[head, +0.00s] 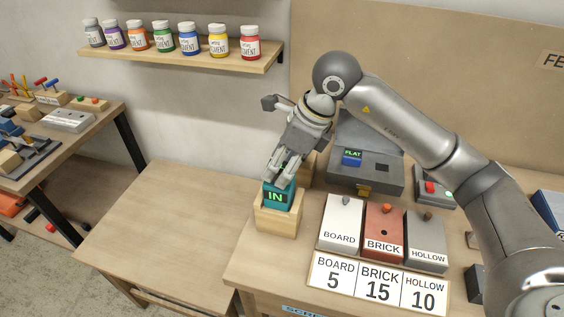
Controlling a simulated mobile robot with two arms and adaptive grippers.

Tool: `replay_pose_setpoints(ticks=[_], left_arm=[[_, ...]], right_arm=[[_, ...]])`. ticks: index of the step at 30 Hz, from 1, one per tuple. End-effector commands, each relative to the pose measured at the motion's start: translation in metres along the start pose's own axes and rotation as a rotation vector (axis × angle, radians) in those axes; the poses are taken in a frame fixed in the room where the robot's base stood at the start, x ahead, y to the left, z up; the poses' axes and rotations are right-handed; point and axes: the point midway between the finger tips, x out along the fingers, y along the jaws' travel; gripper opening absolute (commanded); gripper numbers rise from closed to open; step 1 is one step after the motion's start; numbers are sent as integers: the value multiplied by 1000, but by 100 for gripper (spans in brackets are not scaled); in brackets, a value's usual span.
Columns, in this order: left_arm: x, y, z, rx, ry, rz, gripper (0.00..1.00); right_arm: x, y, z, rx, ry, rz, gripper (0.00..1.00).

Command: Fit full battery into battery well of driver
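The block sits in a pale wooden holder (277,222) at the table's left front. The fingertips overlap the block's top edge; I cannot tell whether they clasp anything there. A blue block (352,157) labelled "FLAT" sits on a grey unit (368,176) behind, to the right. No label reads "full", and I cannot make out for certain which thing is the driver. My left gripper is not in view.
Board, brick and hollow boxes (383,230) stand right of the holder, behind a number card (380,284). A lower bare table (170,225) lies to the left. A shelf of jars (180,52) hangs above. My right arm spans the right side.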

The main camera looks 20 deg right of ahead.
Motion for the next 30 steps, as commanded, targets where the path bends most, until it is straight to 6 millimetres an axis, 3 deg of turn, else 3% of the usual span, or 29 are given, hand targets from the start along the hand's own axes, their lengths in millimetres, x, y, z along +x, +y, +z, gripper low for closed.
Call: replay_pose_setpoints(ticks=[14,30], left_arm=[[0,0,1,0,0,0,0],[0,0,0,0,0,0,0]], right_arm=[[-9,-1,0,0,-2,-2,62],[-108,-1,1,1,-2,-3,62]])
